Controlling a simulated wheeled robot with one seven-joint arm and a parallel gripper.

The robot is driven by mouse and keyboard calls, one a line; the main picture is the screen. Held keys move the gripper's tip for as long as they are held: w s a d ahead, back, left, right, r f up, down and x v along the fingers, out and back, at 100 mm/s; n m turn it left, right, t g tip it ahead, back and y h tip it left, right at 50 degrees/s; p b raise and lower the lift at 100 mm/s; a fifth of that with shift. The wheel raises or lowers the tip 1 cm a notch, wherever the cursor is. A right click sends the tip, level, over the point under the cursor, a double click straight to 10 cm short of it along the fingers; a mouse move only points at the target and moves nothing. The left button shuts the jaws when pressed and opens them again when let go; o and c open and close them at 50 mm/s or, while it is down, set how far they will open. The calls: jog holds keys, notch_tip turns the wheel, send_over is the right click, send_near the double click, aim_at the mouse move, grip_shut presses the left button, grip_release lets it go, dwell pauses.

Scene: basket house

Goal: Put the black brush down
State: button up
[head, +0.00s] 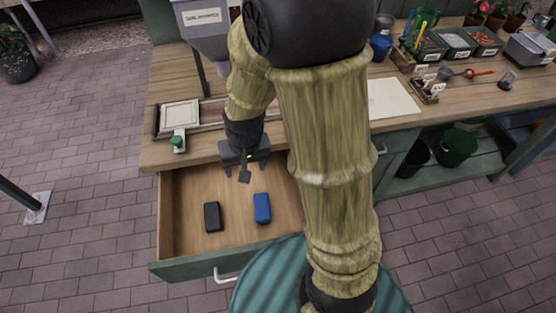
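My gripper (246,166) hangs over the back part of an open wooden drawer, pointing down. A small dark piece with a narrow stem and a wider flat end, which looks like the black brush (244,178), hangs from the middle of the gripper, above the drawer floor. The gripper appears shut on its stem, though the fingertips are small and dark here. The drawer (188,186) holds a black block (212,217) at the left and a blue block (262,208) to its right, both lying apart from the gripper.
The wooden workbench (160,135) runs above the drawer. A framed tray (181,114) and a green-knobbed tool (178,142) lie on it at the left. Seed boxes (456,42) and pots stand at the back right. The drawer floor between and around the blocks is bare. My arm hides the bench's middle.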

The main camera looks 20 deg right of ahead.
jog(key=s+d+r+t, duration=0.1)
jog(key=s+d+r, duration=0.4)
jog(key=d, duration=0.2)
jog(key=shift+n+h, duration=0.3)
jog(key=w+p+v, duration=0.1)
jog(key=p+v, duration=0.5)
jog(key=shift+w+r, duration=0.15)
jog(key=shift+r, duration=0.05)
jog(key=shift+o, duration=0.4)
dwell(0.5)
jog(key=w+a+f+g+b, duration=0.1)
jog(key=w+a+f+b, duration=0.1)
jog(key=a+f, duration=0.6)
jog(key=w+a+f+m+g+b, duration=0.1)
jog(key=w+a+f+b, duration=0.2)
jog(key=a+f, duration=0.6)
jog(key=w+a, duration=0.1)
jog(key=a, duration=0.2)
jog(key=shift+w+f+m+g, duration=0.15)
jog(key=shift+w+m+g, duration=0.05)
jog(key=shift+m+g, duration=0.1)
